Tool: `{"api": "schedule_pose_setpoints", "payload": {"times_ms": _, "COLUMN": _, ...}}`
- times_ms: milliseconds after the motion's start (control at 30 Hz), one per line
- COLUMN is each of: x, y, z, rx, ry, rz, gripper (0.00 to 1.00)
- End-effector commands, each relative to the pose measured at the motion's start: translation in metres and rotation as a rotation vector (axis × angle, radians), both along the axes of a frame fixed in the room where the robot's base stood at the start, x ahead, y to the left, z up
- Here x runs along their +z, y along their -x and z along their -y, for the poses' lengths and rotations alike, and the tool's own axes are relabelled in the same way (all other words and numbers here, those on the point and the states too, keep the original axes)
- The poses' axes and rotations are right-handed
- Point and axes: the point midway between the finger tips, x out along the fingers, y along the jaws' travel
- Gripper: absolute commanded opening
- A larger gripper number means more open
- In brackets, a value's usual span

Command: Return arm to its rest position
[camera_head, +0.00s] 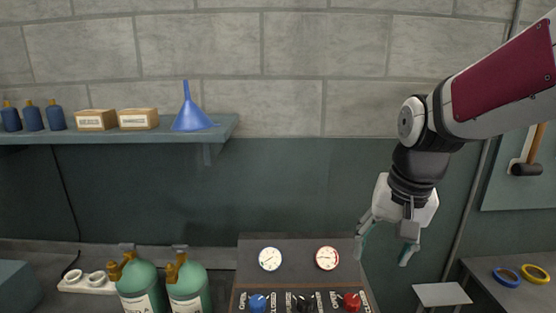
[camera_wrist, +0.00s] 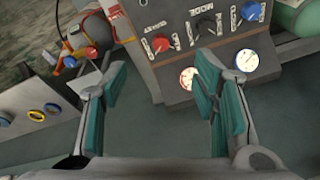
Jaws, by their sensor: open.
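My arm reaches in from the upper right in the head view. My gripper (camera_head: 385,245) points down in the air to the right of the recharge panel (camera_head: 298,260). Its two fingers are apart and nothing is between them. In the wrist view my gripper (camera_wrist: 165,110) shows its teal finger pads wide apart. The panel (camera_wrist: 172,75) lies beyond them with two dials, a blue knob (camera_wrist: 249,10), a black knob and a red knob (camera_wrist: 160,43). The gripper is not seen touching anything.
Green cylinders (camera_head: 188,285) stand left of the panel. A shelf (camera_head: 90,135) holds bottles, boxes and a blue funnel (camera_head: 190,115). At the right are a small light plate (camera_head: 442,294), a table with tape rolls (camera_head: 535,274) and a hanging hammer (camera_head: 527,165). Red and yellow fittings (camera_wrist: 88,48) show in the wrist view.

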Motion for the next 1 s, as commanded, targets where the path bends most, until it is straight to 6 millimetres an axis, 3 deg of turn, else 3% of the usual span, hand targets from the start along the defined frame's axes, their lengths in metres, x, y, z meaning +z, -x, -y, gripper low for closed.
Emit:
{"api": "schedule_pose_setpoints", "payload": {"times_ms": 200, "x": 0.036, "y": 0.062, "z": 0.001, "rx": 0.13, "ry": 0.039, "rz": 0.122, "gripper": 0.54}}
{"api": "schedule_pose_setpoints", "payload": {"times_ms": 500, "x": 0.049, "y": 0.131, "z": 0.002, "rx": 0.279, "ry": 0.125, "rz": 0.255, "gripper": 0.54}}
{"api": "schedule_pose_setpoints", "payload": {"times_ms": 700, "x": 0.048, "y": 0.149, "z": 0.003, "rx": 0.319, "ry": 0.159, "rz": 0.288, "gripper": 0.54}}
{"api": "schedule_pose_setpoints", "payload": {"times_ms": 1000, "x": 0.048, "y": 0.151, "z": 0.003, "rx": 0.323, "ry": 0.161, "rz": 0.29, "gripper": 0.54}}
